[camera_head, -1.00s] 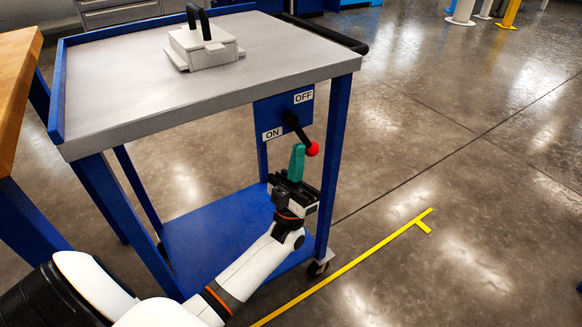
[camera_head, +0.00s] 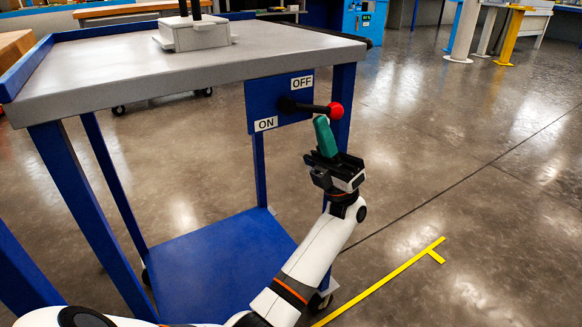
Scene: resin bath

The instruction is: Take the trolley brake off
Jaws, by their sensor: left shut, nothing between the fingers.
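The trolley (camera_head: 190,80) has a grey top and blue legs. On its side is a blue brake plate (camera_head: 262,97) with an ON label (camera_head: 266,124) at lower left and an OFF label (camera_head: 302,82) at upper right. The black brake lever (camera_head: 306,107) ends in a red ball knob (camera_head: 335,111) and points right, nearly level, between the two labels. My left gripper (camera_head: 322,122) is shut and empty, its green fingers just below the knob. I cannot tell whether they touch it. My right gripper is not in view.
A light grey block with black handles (camera_head: 193,34) stands on the trolley top. The trolley has a blue lower shelf (camera_head: 220,255). A yellow floor line (camera_head: 385,280) runs at lower right. The floor to the right is clear. Yellow and white posts stand far off.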

